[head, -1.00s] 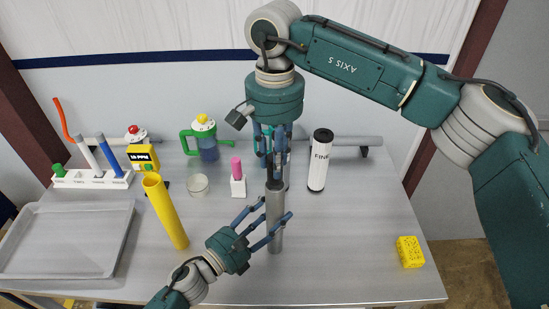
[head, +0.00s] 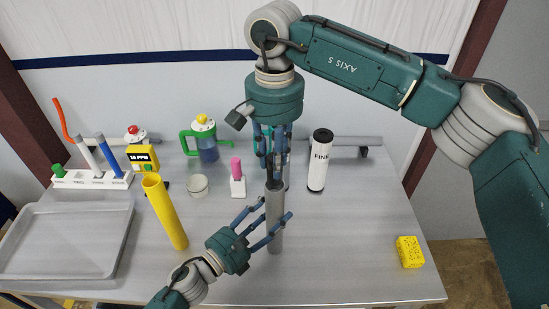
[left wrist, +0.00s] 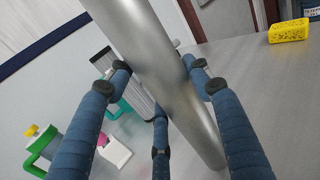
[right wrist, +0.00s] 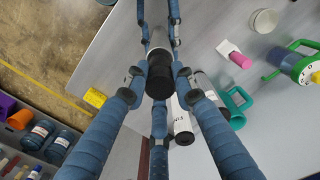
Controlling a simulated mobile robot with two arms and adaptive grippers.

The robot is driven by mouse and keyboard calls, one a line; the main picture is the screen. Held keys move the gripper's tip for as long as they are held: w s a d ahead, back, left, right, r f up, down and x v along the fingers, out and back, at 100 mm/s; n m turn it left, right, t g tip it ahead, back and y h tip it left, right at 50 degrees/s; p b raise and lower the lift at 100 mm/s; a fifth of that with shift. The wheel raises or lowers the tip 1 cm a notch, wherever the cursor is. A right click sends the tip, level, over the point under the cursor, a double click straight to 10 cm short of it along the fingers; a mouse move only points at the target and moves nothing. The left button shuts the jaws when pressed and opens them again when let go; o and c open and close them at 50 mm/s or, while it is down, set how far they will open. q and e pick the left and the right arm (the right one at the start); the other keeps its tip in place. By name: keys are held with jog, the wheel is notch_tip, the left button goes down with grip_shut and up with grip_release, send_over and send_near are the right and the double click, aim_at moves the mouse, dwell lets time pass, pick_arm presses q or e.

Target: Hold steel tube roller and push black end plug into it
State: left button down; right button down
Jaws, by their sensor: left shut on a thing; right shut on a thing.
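The steel tube roller (head: 275,222) stands upright in the head view, and crosses the left wrist view (left wrist: 160,70) at a slant. My left gripper (head: 262,226) is shut around it from the left. The black end plug (right wrist: 160,75) is between the fingers of my right gripper (right wrist: 158,82), which is shut on it. In the head view my right gripper (head: 271,165) points down over the tube, with the dark plug at the tube's top end. The plug and tube look lined up and meeting; how deep the plug sits is hidden by the fingers.
A white cylinder marked FINE (head: 319,165) stands right of the tube. A yellow tube (head: 166,212), a pink-topped block (head: 238,187) and a green-handled jug (head: 207,147) are to the left. A grey tray (head: 62,205) lies far left, a yellow sponge-like block (head: 409,252) at right.

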pick_arm(q)
jog(key=shift+s+f, duration=0.15)
jog(key=shift+f, duration=0.3)
pick_arm(e)
jog(key=shift+f, duration=2.6)
jog(key=c, duration=1.4)
grip_release()
jog(key=shift+o, duration=0.2)
notch_tip(320, 180, up, 12)
jog(key=shift+r, duration=0.1)
pick_arm(q)
jog(key=c, duration=0.8)
grip_release()
jog(key=shift+r, duration=0.15)
jog(key=shift+o, duration=0.5)
